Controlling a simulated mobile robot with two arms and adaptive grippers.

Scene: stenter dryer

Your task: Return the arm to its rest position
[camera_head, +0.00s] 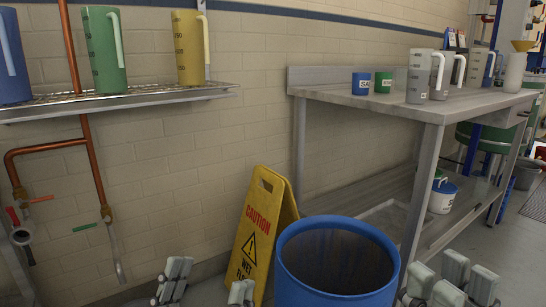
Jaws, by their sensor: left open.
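My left gripper (206,288) shows at the bottom edge, left of centre. Its pale finger pads stand well apart with nothing between them, so it is open and empty. It is in front of the yellow wet-floor sign (262,225) and left of the blue barrel (337,296). My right gripper (450,281) is at the bottom right, just right of the barrel. Its grey pads stand apart with nothing seen between them. The arms behind both grippers are mostly out of frame.
A wall shelf (165,97) holds blue, green and yellow jugs. Copper pipes and valves run below it. A metal table (340,92) at the right carries cups and grey jugs; a white bucket (442,196) stands on its lower shelf. Some floor at the right is clear.

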